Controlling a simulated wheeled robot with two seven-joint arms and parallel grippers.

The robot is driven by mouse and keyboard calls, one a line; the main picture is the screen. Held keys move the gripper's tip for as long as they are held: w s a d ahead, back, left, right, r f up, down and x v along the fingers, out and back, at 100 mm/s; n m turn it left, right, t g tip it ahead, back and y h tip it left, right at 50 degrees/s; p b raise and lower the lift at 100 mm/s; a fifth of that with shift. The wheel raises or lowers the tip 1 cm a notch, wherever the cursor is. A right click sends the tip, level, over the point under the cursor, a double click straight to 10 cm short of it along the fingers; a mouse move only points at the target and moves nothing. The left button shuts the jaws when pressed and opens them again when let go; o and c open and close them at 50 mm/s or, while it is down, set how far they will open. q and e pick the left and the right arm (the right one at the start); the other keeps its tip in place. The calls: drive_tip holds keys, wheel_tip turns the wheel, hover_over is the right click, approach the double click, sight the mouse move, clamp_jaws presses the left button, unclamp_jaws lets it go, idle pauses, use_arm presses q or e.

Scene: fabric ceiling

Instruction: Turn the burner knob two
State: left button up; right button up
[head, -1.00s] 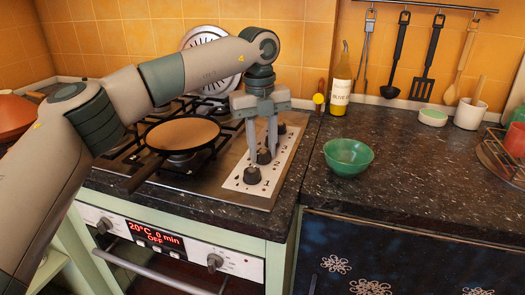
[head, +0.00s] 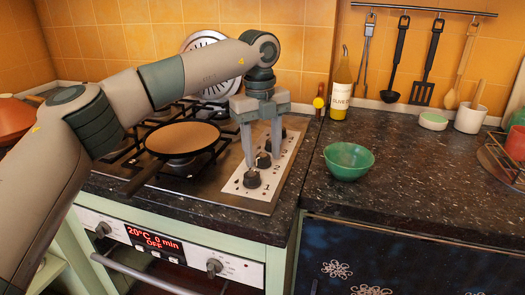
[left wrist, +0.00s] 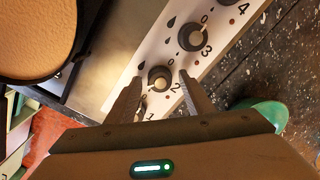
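The burner knobs stand in a row on a pale panel (head: 236,184) at the right of the hob. Knob two (left wrist: 160,78) is dark with a light pointer, beside the printed 2 in the left wrist view. In the head view knob two (head: 263,160) is partly hidden by my fingers. My left gripper (head: 263,161) points down over the panel, open and empty, its fingertips on either side of knob two. I cannot tell whether either finger touches it. Knob one (head: 252,179) is just nearer. Knob three (left wrist: 192,38) is just beyond. My right gripper is not in view.
A frying pan (head: 183,137) sits on the burner grates left of the gripper. A green bowl (head: 348,161) and an oil bottle (head: 341,90) stand on the dark counter to the right. The counter between the bowl and the white cup (head: 470,117) is mostly clear.

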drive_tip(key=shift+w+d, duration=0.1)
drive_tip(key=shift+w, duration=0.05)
use_arm(q)
drive_tip(key=shift+r, duration=0.55)
wheel_tip(320, 180, up, 16)
drive_tip(key=p, duration=0.1)
drive_tip(key=shift+s+a+r, duration=0.15)
drive_tip(key=shift+s+a, duration=0.05)
drive_tip(key=shift+a, duration=0.1)
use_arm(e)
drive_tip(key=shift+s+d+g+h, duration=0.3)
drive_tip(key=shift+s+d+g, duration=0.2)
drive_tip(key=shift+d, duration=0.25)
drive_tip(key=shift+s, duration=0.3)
